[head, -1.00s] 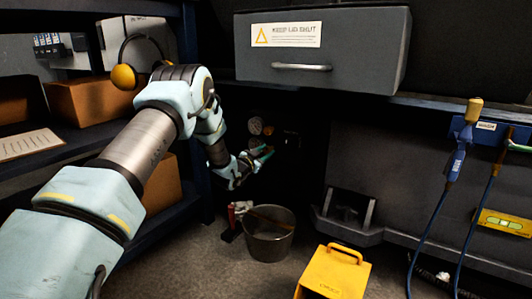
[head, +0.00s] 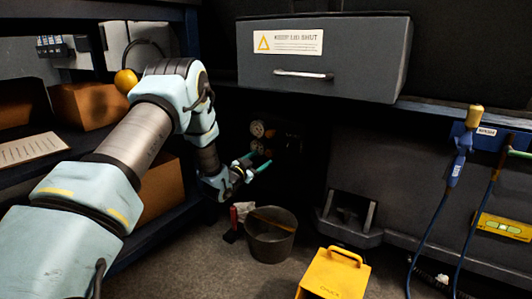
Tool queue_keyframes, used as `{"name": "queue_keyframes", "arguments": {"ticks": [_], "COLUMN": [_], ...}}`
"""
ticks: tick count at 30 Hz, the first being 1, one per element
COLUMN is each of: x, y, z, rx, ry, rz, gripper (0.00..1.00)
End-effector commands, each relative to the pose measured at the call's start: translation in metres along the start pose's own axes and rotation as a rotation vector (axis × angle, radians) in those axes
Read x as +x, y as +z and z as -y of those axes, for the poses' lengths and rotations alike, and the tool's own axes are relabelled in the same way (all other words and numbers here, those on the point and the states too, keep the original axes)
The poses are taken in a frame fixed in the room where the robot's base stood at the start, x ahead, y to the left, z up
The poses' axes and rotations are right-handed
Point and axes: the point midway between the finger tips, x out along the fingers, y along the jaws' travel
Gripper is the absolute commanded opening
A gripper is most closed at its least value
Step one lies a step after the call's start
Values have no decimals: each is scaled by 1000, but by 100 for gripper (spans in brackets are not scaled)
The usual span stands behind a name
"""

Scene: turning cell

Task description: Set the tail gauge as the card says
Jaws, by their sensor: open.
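Two small round gauges (head: 257,129) sit one above the other in the dark recess under the grey bin, in the head view. Their dials are too small to read, and I cannot tell which is the tail gauge. My gripper (head: 257,165) is open and empty, with green fingertips, just below and in front of the gauges, apart from the upper one. A paper card (head: 30,149) with lines of writing lies on the left shelf; its text is too small to read.
A metal bucket (head: 270,240) stands on the floor below my gripper. A yellow box (head: 333,272) stands to its right. The grey bin (head: 322,62) marked "KEEP LID SHUT" overhangs the recess. Blue hoses (head: 425,235) hang at the right.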

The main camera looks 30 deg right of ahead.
Motion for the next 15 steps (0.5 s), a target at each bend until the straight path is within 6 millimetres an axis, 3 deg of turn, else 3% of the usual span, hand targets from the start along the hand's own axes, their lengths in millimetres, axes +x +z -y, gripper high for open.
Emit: {"name": "queue_keyframes", "arguments": {"ticks": [6, 15], "x": [-38, -54], "y": [-2, 0], "z": [1, -1], "rx": [-1, 0], "ry": [0, 1], "rz": [2, -1], "gripper": [69, 69]}}
